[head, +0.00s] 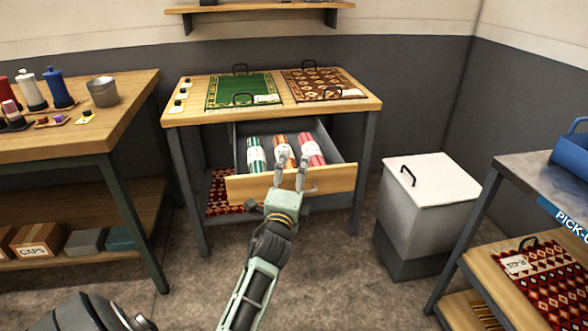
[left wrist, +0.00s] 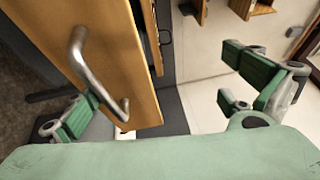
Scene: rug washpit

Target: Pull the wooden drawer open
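The wooden drawer (head: 335,180) under the rug table is pulled out, with its grey inside and several rolled items (head: 283,150) in red, orange and green showing. Its light wood front also shows in the left wrist view (left wrist: 105,60). The curved metal handle (left wrist: 88,65) is on that front; in the head view my gripper mostly hides it. My left gripper (head: 290,170) is at the middle of the drawer front. In the left wrist view its green-padded fingers (left wrist: 165,95) are wide apart, with the handle close to the left finger; contact is unclear. My right gripper is not in view.
The rug table (head: 215,115) carries a green and a brown rug sample. A bottle-laden workbench (head: 120,110) stands left. A white-lidded bin (head: 435,180) and a shelf cart (head: 520,175) stand right. Floor in front of the drawer is clear beside my arm.

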